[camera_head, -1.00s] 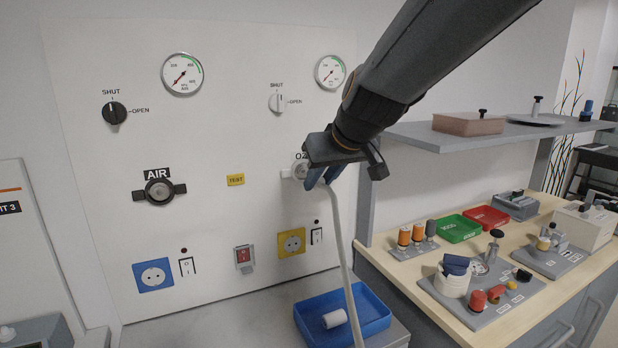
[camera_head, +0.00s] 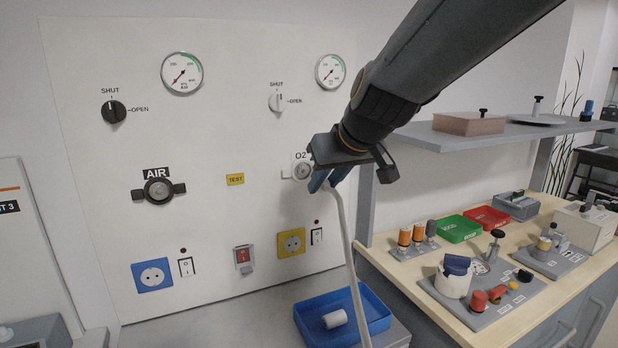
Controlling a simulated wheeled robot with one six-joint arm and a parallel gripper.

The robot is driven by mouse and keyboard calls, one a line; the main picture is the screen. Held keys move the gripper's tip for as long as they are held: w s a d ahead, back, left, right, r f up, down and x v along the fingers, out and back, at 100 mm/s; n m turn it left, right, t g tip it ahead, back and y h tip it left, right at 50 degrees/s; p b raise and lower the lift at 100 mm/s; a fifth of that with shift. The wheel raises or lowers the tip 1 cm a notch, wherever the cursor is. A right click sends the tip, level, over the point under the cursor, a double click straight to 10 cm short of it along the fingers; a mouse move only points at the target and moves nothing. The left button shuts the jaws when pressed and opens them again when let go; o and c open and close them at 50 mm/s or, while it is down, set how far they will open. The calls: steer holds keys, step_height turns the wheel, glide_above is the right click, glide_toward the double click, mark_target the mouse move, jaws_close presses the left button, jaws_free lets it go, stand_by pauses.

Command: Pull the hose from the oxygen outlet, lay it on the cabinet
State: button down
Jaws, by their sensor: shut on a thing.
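The O2 outlet (camera_head: 302,171) is on the white wall panel, right of the AIR outlet, and its round face shows. My gripper (camera_head: 322,184) is just right of it and in front of the panel. Its blue fingers are shut on the upper end of the pale hose (camera_head: 345,240). The hose hangs down from the fingers, past the blue tray. The held hose end is hidden by the gripper and looks apart from the outlet. The cabinet top (camera_head: 185,318) below the panel is grey and largely bare at left.
A blue tray (camera_head: 378,303) with a white cylinder (camera_head: 335,319) stands on the grey top, close to the hose. The AIR outlet (camera_head: 158,190) is at left. At right are a wooden counter (camera_head: 400,271) with several fixtures and a shelf (camera_head: 418,136) near my arm.

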steer(key=shift+s+d+b, duration=0.15)
steer(key=shift+s+d, duration=0.15)
steer(key=shift+s, duration=0.35)
steer(key=shift+s+d+b, duration=0.15)
steer(key=shift+s+d, duration=0.1)
steer(key=shift+s, duration=0.4)
steer(key=shift+f, duration=0.1)
